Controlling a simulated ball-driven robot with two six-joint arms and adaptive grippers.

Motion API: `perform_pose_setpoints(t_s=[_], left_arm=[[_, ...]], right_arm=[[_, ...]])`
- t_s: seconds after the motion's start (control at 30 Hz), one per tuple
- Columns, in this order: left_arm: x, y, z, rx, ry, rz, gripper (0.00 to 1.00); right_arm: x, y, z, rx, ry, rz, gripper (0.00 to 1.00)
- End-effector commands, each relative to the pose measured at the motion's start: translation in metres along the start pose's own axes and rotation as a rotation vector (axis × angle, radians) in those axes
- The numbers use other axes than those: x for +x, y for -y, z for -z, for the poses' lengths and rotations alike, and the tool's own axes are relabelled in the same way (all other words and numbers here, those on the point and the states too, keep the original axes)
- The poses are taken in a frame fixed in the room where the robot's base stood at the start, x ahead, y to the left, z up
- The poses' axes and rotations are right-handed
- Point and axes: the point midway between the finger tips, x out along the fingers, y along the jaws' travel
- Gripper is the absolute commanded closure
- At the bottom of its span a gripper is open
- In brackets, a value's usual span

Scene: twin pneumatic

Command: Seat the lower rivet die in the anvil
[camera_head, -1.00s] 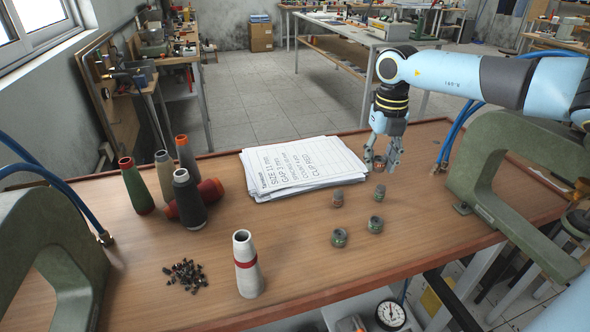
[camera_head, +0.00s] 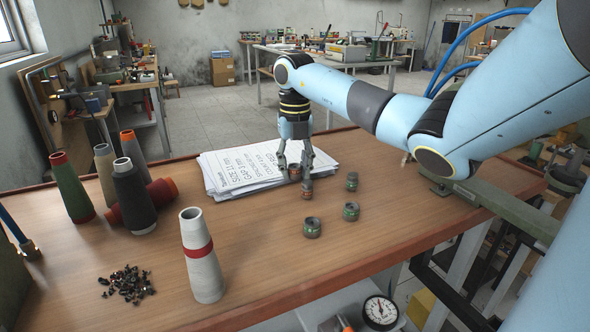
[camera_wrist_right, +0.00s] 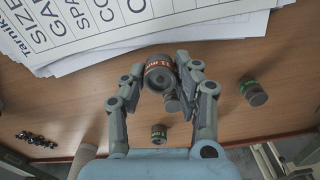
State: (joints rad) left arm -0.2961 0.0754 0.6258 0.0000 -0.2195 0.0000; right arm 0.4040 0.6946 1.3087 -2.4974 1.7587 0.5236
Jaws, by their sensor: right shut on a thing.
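My right gripper (camera_head: 296,172) is shut on a small round die with a reddish band (camera_head: 295,174), held above the table at the front right edge of the papers. In the right wrist view the fingers clasp this die (camera_wrist_right: 159,74), and its lettered band faces the camera. A second reddish die (camera_head: 307,192) stands on the table just below the gripper. Green-banded dies stand nearby: one at the back (camera_head: 351,181), one in the middle (camera_head: 351,212), one in front (camera_head: 312,228). The green press frame (camera_head: 492,207) on the right is mostly hidden behind my arm; its anvil is not visible.
Printed papers (camera_head: 232,172) lie behind the gripper. Thread cones, including a white one (camera_head: 203,262), and a pile of small dark parts (camera_head: 127,283) are on the left. Another green frame (camera_head: 12,285) shows at the left edge. The table's centre front is clear.

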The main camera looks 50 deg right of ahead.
Motion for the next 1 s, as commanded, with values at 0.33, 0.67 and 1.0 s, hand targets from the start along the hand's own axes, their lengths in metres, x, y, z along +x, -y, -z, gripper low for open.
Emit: perform_pose_setpoints(t_s=[0.33, 0.67, 1.0], left_arm=[[0.017, 0.002, -0.011, 0.002, 0.014, 0.004, 0.60], [0.019, 0.002, -0.011, 0.002, 0.015, 0.004, 0.60], [0.017, 0.003, -0.010, 0.002, 0.013, 0.004, 0.60]], right_arm=[[0.026, 0.000, 0.001, 0.000, -0.001, 0.001, 1.00], [0.029, 0.000, 0.001, 0.001, -0.002, 0.000, 0.50], [0.025, 0.000, 0.001, 0.000, -0.001, 0.000, 0.47]])
